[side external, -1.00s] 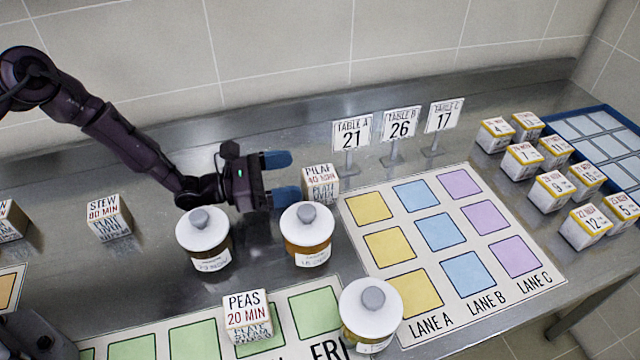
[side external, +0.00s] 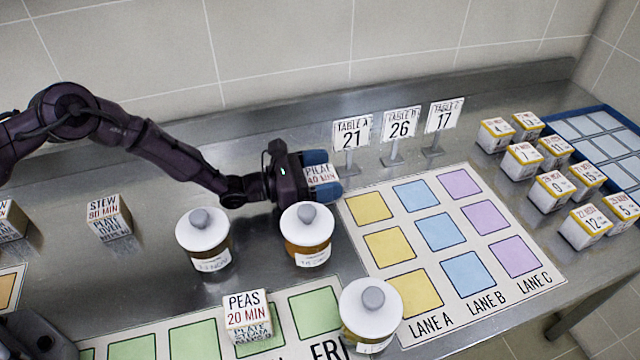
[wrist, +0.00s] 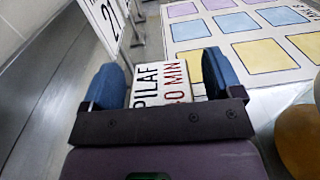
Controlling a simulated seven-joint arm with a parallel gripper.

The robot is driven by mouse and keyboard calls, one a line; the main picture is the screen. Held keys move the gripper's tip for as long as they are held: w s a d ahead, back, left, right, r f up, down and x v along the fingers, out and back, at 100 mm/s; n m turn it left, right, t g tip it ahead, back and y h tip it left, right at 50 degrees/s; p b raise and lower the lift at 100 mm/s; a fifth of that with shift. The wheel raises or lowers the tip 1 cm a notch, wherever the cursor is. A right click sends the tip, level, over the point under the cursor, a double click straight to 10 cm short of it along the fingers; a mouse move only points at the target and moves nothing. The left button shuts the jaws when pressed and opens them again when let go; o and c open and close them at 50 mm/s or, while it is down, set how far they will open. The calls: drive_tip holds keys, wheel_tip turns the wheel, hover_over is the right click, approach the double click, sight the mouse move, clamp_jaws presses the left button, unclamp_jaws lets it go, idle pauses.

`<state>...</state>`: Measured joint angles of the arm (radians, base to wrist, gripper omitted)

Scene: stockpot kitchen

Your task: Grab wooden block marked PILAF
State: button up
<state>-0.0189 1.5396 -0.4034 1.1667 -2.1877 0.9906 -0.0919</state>
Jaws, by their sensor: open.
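The wooden block marked PILAF, 40 MIN (side external: 320,174) stands on the steel counter, left of the lane mat. It also shows in the wrist view (wrist: 160,84), with its lettered top between the blue fingertips. My gripper (side external: 323,176) is open around the block, one finger on each side. In the wrist view my gripper (wrist: 163,80) shows a gap between the left finger and the block; the right finger is close to it, and I cannot tell if they touch. The block's lower part is mostly hidden by the gripper in the side view.
A white-lidded jar (side external: 307,234) stands just in front of my gripper, another jar (side external: 203,240) to its left. The TABLE A sign (side external: 351,140) stands close behind the block. The lane mat (side external: 353,222) lies to the right. The PEAS block (side external: 247,316) is at the front.

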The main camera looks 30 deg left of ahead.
drive_tip(key=c, duration=1.1)
drive_tip(key=shift+r, duration=0.15)
